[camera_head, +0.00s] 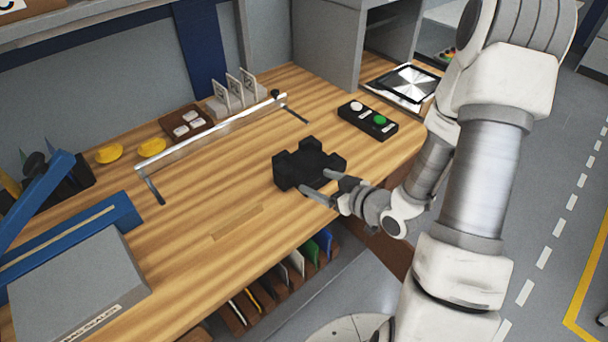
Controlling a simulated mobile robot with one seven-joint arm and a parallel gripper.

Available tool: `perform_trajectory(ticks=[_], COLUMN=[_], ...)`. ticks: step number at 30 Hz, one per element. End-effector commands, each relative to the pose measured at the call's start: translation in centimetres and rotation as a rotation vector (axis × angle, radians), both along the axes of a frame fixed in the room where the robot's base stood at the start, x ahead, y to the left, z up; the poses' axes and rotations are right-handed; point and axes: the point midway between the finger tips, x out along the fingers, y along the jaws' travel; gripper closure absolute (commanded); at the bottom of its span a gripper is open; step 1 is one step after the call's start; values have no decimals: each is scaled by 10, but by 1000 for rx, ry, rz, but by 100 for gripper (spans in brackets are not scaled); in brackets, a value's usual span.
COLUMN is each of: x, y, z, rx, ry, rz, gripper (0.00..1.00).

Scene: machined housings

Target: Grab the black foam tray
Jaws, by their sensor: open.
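The black foam tray (306,162) is a dark block with raised corners and a hollow in its top. It sits on the wooden workbench (215,195) near its front edge, right of the middle. My gripper (318,185) comes in from the right and is open. Its two light fingertips are apart at the tray's front right side. I cannot tell whether they touch the tray or whether a part of it lies between them.
A black button box (368,121) with white and green buttons stands behind and right of the tray. A metal rail (212,137) runs across the bench behind it. A grey and blue bag sealer (75,290) is at the left. The bench left of the tray is clear.

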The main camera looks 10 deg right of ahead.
Motion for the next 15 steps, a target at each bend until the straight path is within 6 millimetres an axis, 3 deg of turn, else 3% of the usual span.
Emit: perform_trajectory(ticks=[15], x=[4], y=[7], z=[-11], rx=[-8], ry=[-3], rz=[-5], gripper=[18])
